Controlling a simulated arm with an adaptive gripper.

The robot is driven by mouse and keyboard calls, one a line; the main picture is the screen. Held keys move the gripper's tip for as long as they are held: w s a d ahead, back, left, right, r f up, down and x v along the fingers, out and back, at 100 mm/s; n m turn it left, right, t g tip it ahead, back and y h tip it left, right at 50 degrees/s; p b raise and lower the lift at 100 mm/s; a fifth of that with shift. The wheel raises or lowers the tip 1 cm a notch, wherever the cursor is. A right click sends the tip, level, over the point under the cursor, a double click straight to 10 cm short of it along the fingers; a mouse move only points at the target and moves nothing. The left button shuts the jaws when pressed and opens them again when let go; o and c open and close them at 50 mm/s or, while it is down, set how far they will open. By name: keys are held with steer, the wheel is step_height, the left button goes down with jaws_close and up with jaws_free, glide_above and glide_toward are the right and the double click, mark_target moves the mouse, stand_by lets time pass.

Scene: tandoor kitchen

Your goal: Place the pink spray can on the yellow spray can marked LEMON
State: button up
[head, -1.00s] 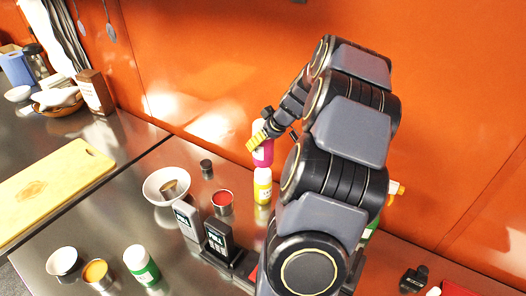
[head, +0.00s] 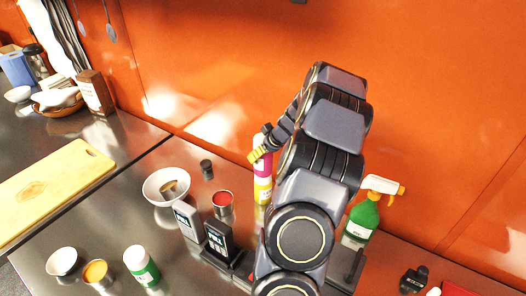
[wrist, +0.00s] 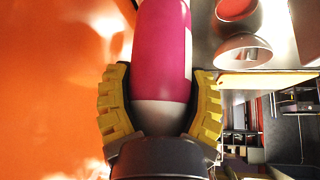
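The pink spray can (head: 263,168) is upright in the head view, directly above the yellow spray can (head: 262,190), with no clear gap between them. Whether it rests on it or is just in front of its top, I cannot tell. The yellow can stands on the steel counter; its marking is too small to read. My gripper (head: 258,156) has its yellow fingers at the pink can's upper part. In the wrist view the fingers (wrist: 160,85) close on both sides of the pink can (wrist: 162,50). The yellow can is not seen there.
Left of the cans stand a red-topped tin (head: 222,204), a white bowl (head: 160,193) and a small dark jar (head: 206,167). Dark grey bottles (head: 218,238) stand nearer. A green spray bottle (head: 362,218) is to the right. The orange wall (head: 220,70) rises close behind.

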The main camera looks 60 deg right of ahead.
steer(key=o, duration=0.5)
